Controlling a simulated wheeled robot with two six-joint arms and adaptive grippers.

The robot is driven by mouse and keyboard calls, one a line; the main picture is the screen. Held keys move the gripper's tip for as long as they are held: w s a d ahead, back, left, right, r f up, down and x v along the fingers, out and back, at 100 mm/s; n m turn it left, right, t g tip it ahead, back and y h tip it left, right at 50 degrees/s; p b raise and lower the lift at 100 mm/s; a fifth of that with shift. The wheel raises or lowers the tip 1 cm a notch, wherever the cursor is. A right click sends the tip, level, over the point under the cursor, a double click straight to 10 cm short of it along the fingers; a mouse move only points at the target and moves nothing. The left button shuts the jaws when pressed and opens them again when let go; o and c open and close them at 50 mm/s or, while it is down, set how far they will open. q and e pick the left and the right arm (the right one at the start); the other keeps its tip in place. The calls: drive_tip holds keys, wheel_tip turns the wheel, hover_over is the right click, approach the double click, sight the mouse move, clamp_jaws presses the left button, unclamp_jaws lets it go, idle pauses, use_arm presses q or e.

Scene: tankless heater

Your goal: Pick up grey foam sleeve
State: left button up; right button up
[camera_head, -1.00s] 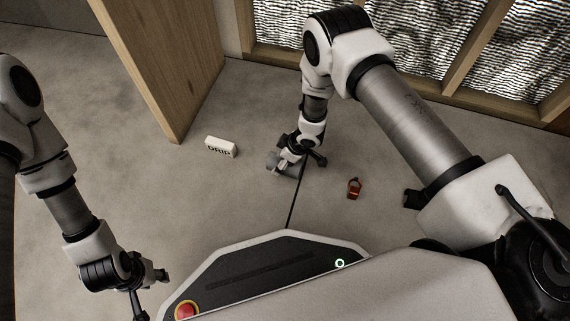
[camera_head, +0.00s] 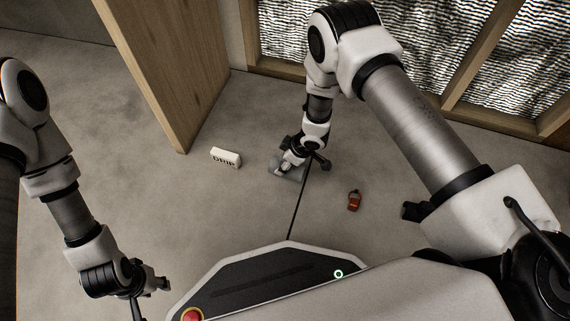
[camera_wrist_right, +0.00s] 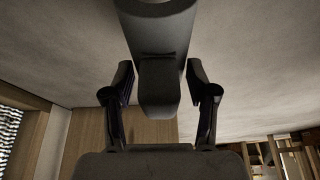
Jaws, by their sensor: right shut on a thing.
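The grey foam sleeve (camera_head: 284,172) shows in the head view below my right gripper (camera_head: 292,162), partly hidden by it. In the right wrist view the sleeve (camera_wrist_right: 156,22) is a dark rounded form at the top middle. The two fingers of my right gripper (camera_wrist_right: 158,80) stand either side of the sleeve's lower part, shut on it. Whether the sleeve is clear of the floor is hard to tell. My left gripper (camera_head: 152,290) is at the lower left of the head view, away from the sleeve; its jaw opening is unclear.
A white block marked DRIP (camera_head: 226,158) lies left of the sleeve. A small red-orange object (camera_head: 354,201) lies to the right. A wooden panel (camera_head: 170,70) stands at the back left, and a wood-framed wall (camera_head: 400,95) at the back right. Open floor lies between.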

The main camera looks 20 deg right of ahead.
wheel_tip(320, 180, up, 22)
drive_tip(key=p, duration=1)
drive_tip(key=shift+r+p, duration=0.2)
drive_tip(key=shift+p, duration=0.2)
